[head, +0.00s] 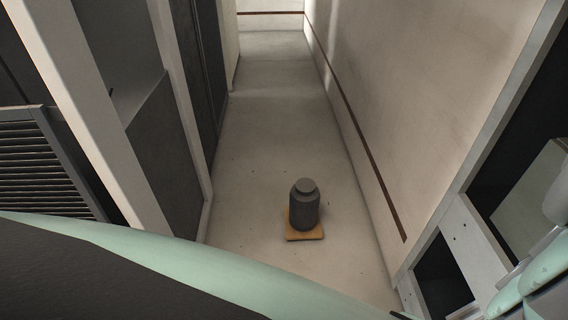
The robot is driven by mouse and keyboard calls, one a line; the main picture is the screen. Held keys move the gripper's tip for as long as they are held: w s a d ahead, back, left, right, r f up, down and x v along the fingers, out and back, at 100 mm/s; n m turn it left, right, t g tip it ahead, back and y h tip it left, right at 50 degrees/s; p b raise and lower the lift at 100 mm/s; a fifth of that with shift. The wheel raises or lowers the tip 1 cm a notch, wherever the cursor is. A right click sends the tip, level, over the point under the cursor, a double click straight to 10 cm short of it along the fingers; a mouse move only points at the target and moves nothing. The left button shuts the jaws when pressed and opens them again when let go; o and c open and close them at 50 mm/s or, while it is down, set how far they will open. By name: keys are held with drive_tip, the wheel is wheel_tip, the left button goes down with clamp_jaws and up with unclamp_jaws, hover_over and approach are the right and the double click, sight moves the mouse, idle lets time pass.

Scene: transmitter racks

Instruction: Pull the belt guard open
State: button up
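No belt guard can be made out for certain in the head view. A pale, flat-faced panel (538,205) shows at the right edge, inside a dark opening of a light frame; I cannot tell whether it is the guard. Mint-green parts of my own arm cover the lower right corner in front of that frame and hide part of it. My gripper's fingers do not show.
A dark lidded canister (304,206) stands on a small wooden board (305,235) on the aisle floor (265,130). Dark cabinets (150,130) and a louvred panel (45,165) line the left. A pale wall (420,90) lines the right. The far aisle is clear.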

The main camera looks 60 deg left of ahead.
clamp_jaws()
